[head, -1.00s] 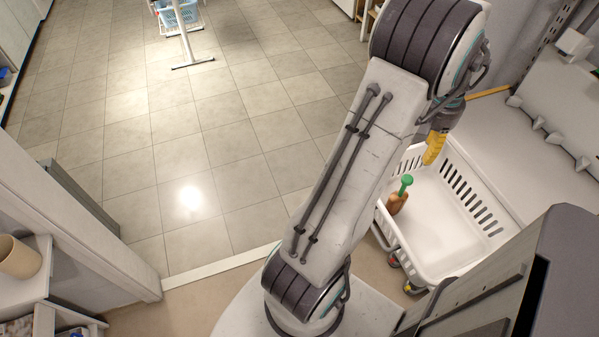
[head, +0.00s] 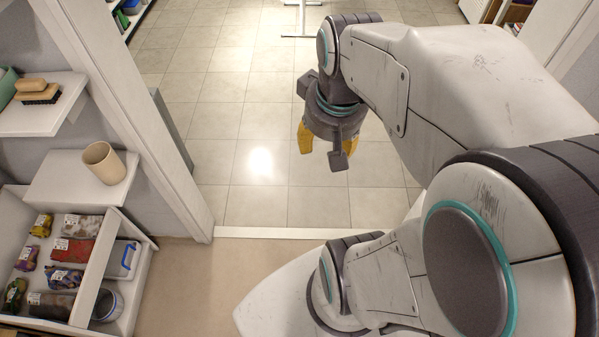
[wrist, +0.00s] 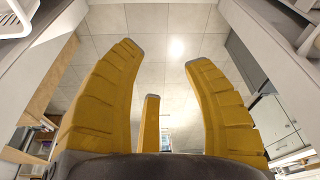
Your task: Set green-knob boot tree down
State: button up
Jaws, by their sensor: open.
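My gripper (head: 329,150) hangs above the tiled floor near the middle of the head view, its yellow fingers pointing down. In the wrist view the yellow fingers (wrist: 164,62) are spread wide and nothing is between them.
At left, shelves hold a beige cup (head: 104,163) and a brush (head: 38,93). Below, a compartmented tray (head: 103,262) holds several packets and a grey pail (head: 107,305). A white doorframe post (head: 127,115) stands beside them.

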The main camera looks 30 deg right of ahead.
jog(key=s+a+n+t, duration=0.1)
jog(key=s+a+n, duration=0.2)
jog(key=a, duration=0.4)
jog(key=shift+s+a+f+y, duration=0.15)
jog(key=shift+a+f+y, duration=0.15)
jog(key=shift+f+y, duration=0.1)
jog(key=shift+r, duration=0.1)
jog(key=shift+r, duration=0.2)
